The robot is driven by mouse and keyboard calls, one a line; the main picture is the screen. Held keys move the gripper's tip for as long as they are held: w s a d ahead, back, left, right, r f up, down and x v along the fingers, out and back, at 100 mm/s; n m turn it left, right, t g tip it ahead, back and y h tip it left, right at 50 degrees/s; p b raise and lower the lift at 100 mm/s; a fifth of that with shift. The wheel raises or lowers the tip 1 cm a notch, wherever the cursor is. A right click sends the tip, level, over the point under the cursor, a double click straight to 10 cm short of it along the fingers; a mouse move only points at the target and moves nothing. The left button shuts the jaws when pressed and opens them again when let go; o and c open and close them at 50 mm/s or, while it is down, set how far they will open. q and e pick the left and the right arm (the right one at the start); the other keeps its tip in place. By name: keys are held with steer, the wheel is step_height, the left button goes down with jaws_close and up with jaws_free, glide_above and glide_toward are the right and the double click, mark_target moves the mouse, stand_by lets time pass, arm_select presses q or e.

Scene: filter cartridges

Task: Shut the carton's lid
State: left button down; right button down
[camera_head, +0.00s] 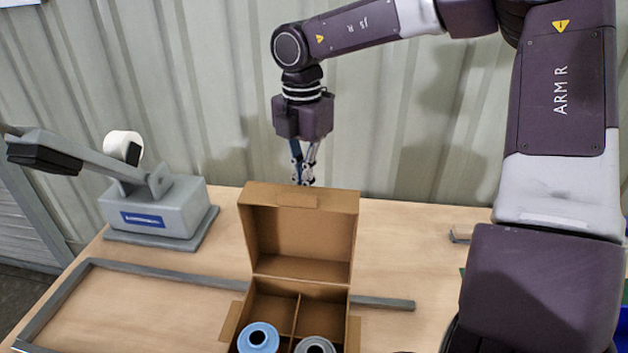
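The brown cardboard carton (269,290) stands on the table, cut off by the bottom edge of the view. Its lid (310,240) stands up, open, hinged at the carton's far side. Dividers split the inside; a blue cartridge (258,338) sits in the near left compartment and a grey cartridge (315,345) in the near right one. The far compartments look empty. My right gripper (304,181) points down behind the lid's top edge, its fingers close together and holding nothing visible. Whether it touches the lid I cannot tell. My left gripper is out of view.
A grey sealing device (155,208) with a raised lever and white roll stands at the back left. A grey frame (170,274) lies on the table left of the carton, and a grey bar (385,303) to its right. A corrugated wall rises behind the table.

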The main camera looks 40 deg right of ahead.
mark_target(301, 189)
steer(key=shift+s+a+r+b, duration=0.2)
steer(key=shift+s+a+b, duration=0.15)
steer(key=shift+s+a, duration=0.15)
steer(key=shift+s+a+r+b, duration=0.2)
steer(key=shift+s+a+b, duration=0.15)
steer(key=shift+a, duration=0.25)
steer(key=shift+s+a+b, duration=0.45)
steer(key=shift+a+b, duration=0.05)
steer(key=shift+a, duration=0.05)
steer(key=shift+s+a+r+b, duration=0.2)
steer(key=shift+s+a+b, duration=0.15)
steer(key=shift+s+a, duration=0.25)
steer(key=shift+w, duration=0.1)
steer(key=shift+s+a+f+b, duration=0.15)
steer(key=shift+s+a+b, duration=0.05)
steer(key=shift+a+b, duration=0.15)
step_height(301, 189, up, 10)
steer(key=w+d+p, duration=0.1)
steer(key=p, duration=0.6)
steer(key=shift+d, duration=0.3)
